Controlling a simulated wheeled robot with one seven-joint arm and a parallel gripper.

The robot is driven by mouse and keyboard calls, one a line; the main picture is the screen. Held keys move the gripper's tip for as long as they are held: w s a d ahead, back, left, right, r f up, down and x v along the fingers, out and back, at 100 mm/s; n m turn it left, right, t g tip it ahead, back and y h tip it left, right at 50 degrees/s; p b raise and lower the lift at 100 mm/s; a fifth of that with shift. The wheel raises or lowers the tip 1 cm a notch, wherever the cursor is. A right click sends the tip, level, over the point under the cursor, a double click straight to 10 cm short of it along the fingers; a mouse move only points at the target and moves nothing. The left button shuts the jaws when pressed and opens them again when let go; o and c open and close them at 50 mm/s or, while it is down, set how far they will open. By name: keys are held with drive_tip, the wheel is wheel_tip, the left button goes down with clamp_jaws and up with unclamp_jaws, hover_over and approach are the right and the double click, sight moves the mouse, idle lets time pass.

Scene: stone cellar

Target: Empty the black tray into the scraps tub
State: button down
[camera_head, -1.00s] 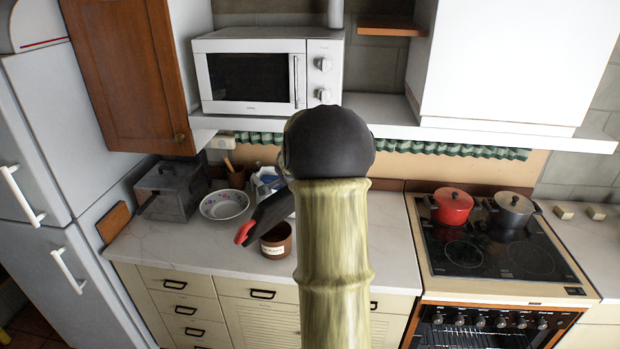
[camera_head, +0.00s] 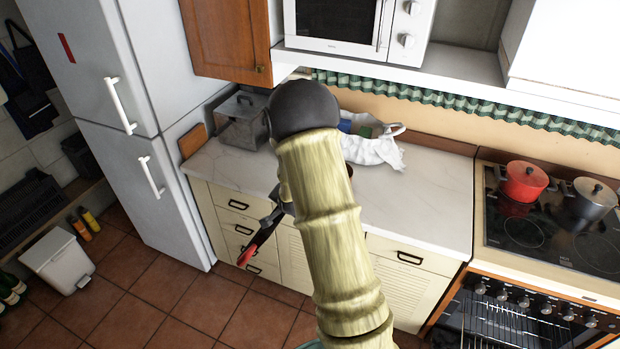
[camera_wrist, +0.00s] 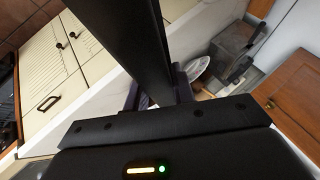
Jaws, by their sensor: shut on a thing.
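My gripper (camera_wrist: 158,92) is shut on a long dark slab, the black tray (camera_wrist: 125,35), which runs from the fingers to the top of the wrist view. In the head view the tray (camera_head: 264,236) shows nearly edge-on with a red end, left of my arm and in front of the counter drawers. It is steeply tilted, red end low. Its upper face and anything on it are hidden. My arm hides most of the gripper there. No scraps tub can be made out for certain; a small brown edge shows just right of my arm on the counter.
Red (camera_head: 523,181) and grey (camera_head: 588,198) pots stand on the stove at right. The fridge (camera_head: 150,190) and a white pedal bin (camera_head: 57,259) are at left. Tiled floor between is clear.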

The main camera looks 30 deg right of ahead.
drive_tip(key=s+a+f+n+b, duration=0.1)
drive_tip(key=s+a+f+b, duration=0.2)
drive_tip(key=f, duration=0.6)
drive_tip(key=s+a+f+n+y+b, duration=0.1)
drive_tip(key=s+a+f+b, duration=0.1)
drive_tip(key=a+f+b, duration=0.4)
wheel_tip(320, 180, down, 3)
drive_tip(key=shift+s+a+r+y+b, duration=0.15)
drive_tip(key=shift+s+a+y+b, duration=0.2)
drive_tip(key=shift+a, duration=0.2)
